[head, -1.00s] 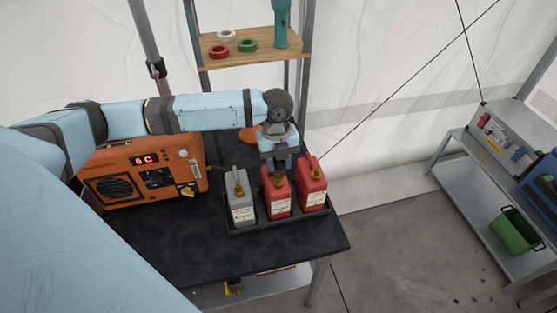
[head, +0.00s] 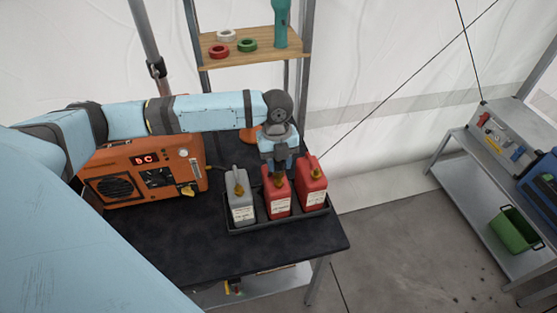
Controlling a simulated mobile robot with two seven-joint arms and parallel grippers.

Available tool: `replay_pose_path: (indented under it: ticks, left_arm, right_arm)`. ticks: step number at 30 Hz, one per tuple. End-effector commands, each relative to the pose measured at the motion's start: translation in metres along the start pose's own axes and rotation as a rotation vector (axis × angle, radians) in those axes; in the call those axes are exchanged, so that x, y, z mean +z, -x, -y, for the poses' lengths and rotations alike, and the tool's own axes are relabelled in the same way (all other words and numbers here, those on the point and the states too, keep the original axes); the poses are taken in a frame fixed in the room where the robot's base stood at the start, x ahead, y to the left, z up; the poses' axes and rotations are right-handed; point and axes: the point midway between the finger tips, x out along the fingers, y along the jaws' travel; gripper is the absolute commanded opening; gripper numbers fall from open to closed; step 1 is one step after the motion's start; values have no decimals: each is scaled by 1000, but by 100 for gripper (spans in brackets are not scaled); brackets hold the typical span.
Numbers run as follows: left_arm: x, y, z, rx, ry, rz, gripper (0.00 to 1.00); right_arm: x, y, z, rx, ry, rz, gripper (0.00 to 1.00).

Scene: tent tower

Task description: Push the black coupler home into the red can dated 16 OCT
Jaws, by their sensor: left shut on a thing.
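Two red cans stand side by side in a black tray (head: 277,226), the middle can (head: 278,198) and the right can (head: 311,188). Both have white labels, but the dates are too small to read. My left gripper (head: 279,170) points down at the top of the middle red can, by its brass-coloured neck. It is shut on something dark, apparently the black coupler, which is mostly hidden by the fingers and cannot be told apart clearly. Whether it is seated in the can cannot be told. My right gripper is not in view.
A grey can (head: 240,205) stands left in the same tray. An orange machine (head: 140,175) with a lit display stands left on the dark table (head: 165,238). A wooden shelf (head: 255,53) with tape rolls is behind. The table front is clear.

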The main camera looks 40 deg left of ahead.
Motion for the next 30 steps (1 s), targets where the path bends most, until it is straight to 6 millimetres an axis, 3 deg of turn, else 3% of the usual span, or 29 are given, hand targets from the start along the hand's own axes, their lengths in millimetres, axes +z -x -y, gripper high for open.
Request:
replay_pose_path:
  ticks: [30]
  left_arm:
    - [3,-26,0,1,0,0,11]
  right_arm:
    - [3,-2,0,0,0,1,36]
